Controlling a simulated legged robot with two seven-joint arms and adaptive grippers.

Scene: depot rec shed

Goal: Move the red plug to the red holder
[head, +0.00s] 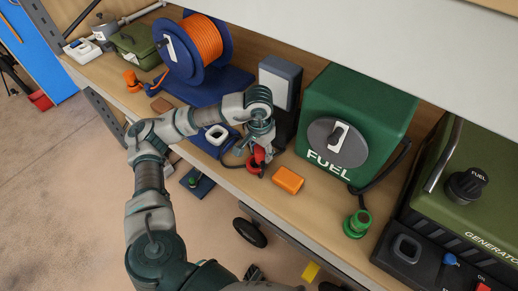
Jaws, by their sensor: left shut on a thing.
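My left gripper (258,150) reaches down over the wooden shelf and is shut on the red plug (257,158). The plug is small and partly hidden by the fingers. A dark cable runs from it to the left. The plug is at or just above the shelf near its front edge; I cannot tell whether it touches. I cannot make out a separate red holder; red parts low under the fingers blend together. My right gripper is not in view.
An orange block (288,180) lies just right of the plug. The green FUEL box (360,115) stands behind it. A green fitting (357,223) and generator (465,185) are farther right. A blue reel (198,48) with orange cable stands left. An upper shelf (390,45) overhangs the back.

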